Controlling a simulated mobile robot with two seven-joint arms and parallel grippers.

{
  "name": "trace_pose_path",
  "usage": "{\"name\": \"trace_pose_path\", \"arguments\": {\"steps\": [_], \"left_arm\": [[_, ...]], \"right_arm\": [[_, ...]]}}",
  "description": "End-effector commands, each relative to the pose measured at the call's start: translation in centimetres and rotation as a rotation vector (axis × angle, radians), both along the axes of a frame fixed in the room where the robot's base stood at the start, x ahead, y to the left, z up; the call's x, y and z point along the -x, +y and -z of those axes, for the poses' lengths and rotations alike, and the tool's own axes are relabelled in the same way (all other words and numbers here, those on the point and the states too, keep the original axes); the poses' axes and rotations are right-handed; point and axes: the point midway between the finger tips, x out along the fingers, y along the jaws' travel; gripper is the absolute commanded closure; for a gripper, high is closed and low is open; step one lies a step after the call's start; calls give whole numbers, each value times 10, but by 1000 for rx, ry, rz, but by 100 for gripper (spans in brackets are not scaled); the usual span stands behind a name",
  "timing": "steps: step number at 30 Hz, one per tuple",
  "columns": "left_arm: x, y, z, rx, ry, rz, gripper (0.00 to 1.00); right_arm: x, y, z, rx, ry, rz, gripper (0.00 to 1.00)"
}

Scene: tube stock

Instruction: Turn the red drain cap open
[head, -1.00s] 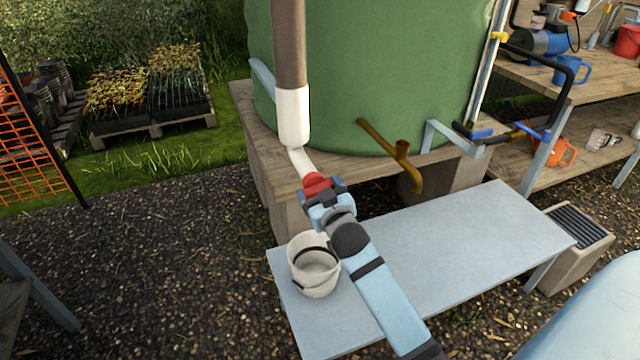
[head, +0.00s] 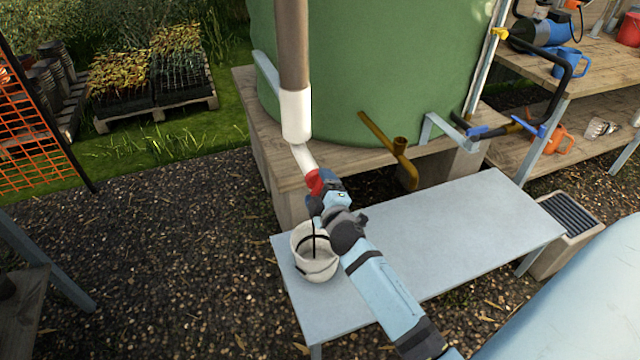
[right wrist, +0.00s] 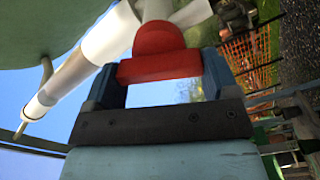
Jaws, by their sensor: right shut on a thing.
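The red drain cap (head: 314,182) sits at the lower end of the white pipe elbow (head: 304,157), under the brown downpipe. My right gripper (head: 320,190) is shut on the cap, and its wrist is rolled over. In the right wrist view the red cap (right wrist: 160,64) has a flat bar between the two fingers of my gripper (right wrist: 160,75). The gripper hides part of the cap in the head view. A white bucket (head: 316,262) stands on the pale table below the cap. My left gripper does not show.
The pale blue table (head: 440,230) has a clear top right of my arm. A green tank (head: 370,70) stands on a wooden stand behind. A brass tap (head: 402,150) juts out right of the cap. A stone block with a dark grate (head: 570,220) is at the right.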

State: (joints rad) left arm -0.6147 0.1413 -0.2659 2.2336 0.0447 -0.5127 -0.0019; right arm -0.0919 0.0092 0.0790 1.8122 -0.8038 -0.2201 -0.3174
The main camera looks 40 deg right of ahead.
Motion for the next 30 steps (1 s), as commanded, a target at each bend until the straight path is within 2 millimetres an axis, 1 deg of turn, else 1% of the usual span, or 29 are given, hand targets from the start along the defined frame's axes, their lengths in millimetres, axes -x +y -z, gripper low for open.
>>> {"name": "trace_pose_path", "arguments": {"steps": [1,6,13,18,30], "left_arm": [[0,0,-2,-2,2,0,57],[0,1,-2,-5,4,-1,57],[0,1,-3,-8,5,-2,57],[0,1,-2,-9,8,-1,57],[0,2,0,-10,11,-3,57]], "right_arm": [[-1,0,-3,37,5,-1,43],[-1,0,-2,140,30,-1,43],[-1,0,-1,226,50,0,43],[-1,0,-1,253,55,0,43],[-1,0,-1,259,57,0,43]]}}
